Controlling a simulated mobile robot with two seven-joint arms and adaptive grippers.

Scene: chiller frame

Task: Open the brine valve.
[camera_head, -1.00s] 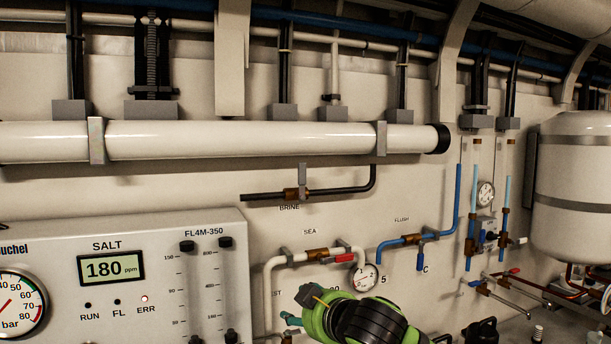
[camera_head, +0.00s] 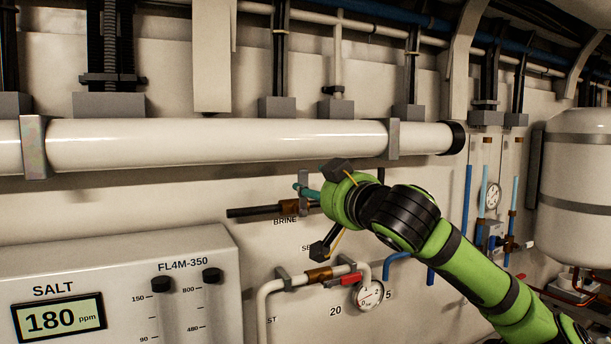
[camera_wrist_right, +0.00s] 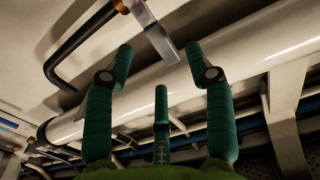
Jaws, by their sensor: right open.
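The brine valve has a brass body (camera_head: 288,207) on a dark pipe, just above the BRINE label. Its grey lever (camera_head: 303,177) stands upright, across the pipe, partly covered by a teal finger. My right gripper (camera_head: 308,192) is at the valve, its green palm just right of the lever. In the right wrist view the gripper (camera_wrist_right: 160,58) is open and empty. The lever (camera_wrist_right: 158,40) hangs between its two outer fingertips, and I cannot tell whether any finger touches it. My left gripper is not in view.
A thick white pipe (camera_head: 220,145) runs just above the gripper. Below are the sea valve's red handle (camera_head: 348,280) and a round gauge (camera_head: 369,294). The control panel (camera_head: 130,262) stands at lower left. A white tank (camera_head: 575,190) is at the right.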

